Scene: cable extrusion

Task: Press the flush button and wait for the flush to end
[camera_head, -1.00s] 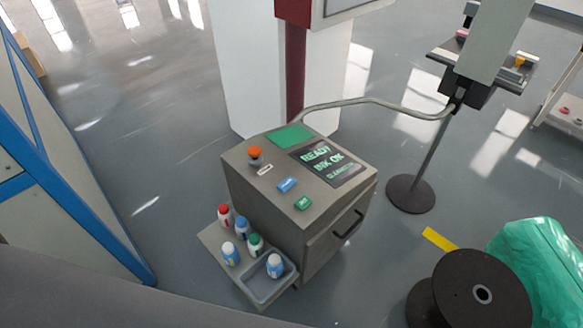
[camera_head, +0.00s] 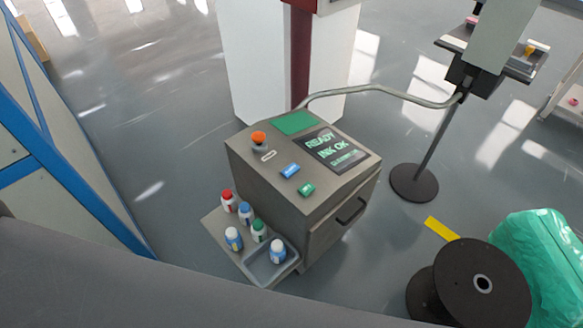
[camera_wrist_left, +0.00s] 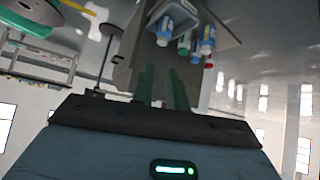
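The grey machine console (camera_head: 268,170) stands on the floor in the head view. Its sloped top carries a blue button (camera_head: 290,170), a green button (camera_head: 307,189) and an orange-red knob (camera_head: 259,140). The button labels are too small to read for certain. Its dark screen (camera_head: 335,150) reads "READY" and "INK OK" in green, with a smaller unclear line below. My left gripper (camera_wrist_left: 163,86) shows in the left wrist view with its two fingers apart and nothing between them. The console is beyond the fingers there. My right gripper is not in view.
Several capped bottles (camera_head: 257,231) and a shallow tray (camera_head: 268,264) sit on the console's side shelf. A bent pipe (camera_head: 385,90) runs from the console to a stand (camera_head: 414,183). A black spool (camera_head: 455,285) and green bag (camera_head: 540,260) are at lower right. A blue-framed panel (camera_head: 75,165) is at left.

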